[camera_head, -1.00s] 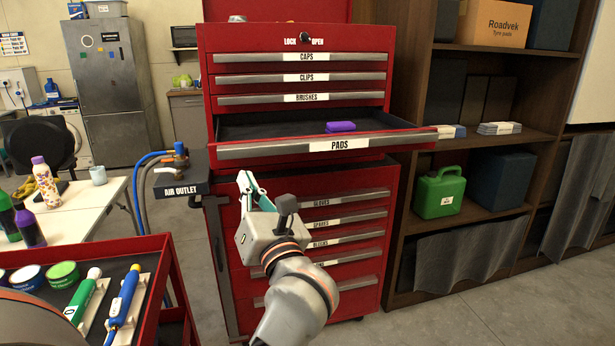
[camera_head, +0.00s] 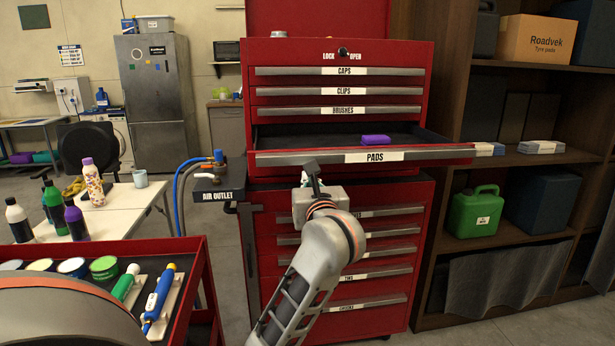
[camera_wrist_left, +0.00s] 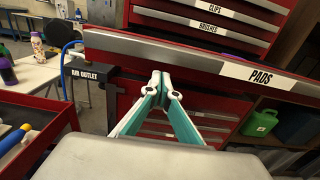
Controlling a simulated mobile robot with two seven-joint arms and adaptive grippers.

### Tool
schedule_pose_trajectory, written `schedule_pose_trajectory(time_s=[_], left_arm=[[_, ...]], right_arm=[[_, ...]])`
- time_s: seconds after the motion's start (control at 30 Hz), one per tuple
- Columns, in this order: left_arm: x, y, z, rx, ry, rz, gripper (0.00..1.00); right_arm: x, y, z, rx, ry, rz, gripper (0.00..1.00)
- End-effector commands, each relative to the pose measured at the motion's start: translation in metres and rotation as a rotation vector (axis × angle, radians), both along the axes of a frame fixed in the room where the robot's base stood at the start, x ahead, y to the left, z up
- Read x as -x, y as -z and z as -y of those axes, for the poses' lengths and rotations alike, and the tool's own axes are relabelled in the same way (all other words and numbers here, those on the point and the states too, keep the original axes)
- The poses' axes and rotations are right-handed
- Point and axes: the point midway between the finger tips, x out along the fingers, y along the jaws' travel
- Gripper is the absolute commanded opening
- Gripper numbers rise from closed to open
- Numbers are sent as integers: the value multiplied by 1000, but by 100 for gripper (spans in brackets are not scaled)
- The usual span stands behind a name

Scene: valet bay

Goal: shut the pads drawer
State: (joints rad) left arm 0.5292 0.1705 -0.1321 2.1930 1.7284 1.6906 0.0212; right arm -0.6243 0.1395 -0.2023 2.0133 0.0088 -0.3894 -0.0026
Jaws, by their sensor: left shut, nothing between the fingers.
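The pads drawer (camera_head: 300,158) of the red tool cabinet stands pulled out, with a purple pad pack (camera_head: 375,138) inside. Its labelled front also shows in the left wrist view (camera_wrist_left: 170,50). My left gripper (camera_wrist_left: 160,78) is shut and empty, with its teal-lined fingers meeting at the tips. It is just in front of and below the drawer front, left of the PADS label. I cannot tell whether the tips touch it. In the head view the wrist mostly hides the fingers. My right gripper is not in view.
The caps, clips and brushes drawers (camera_head: 290,111) above are closed, as are the lower drawers. An air outlet (camera_head: 215,190) with hoses sits left of the cabinet. A red cart (camera_head: 200,265) with tools stands at the lower left. Shelves with a green can (camera_head: 474,212) are on the right.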

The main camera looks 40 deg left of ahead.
Motion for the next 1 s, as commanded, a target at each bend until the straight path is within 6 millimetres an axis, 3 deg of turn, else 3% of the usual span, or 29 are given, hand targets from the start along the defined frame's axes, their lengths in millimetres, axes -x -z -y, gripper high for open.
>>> schedule_pose_trajectory(time_s=[0.2, 0.77, 1.0], left_arm=[[-17, 1, -20, -2, -1, -2, 0], [-22, 1, -26, 0, -1, 0, 0], [-37, 2, -44, -3, -4, -3, 0]], right_arm=[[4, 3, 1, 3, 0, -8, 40], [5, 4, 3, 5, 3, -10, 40], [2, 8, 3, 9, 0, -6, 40]])
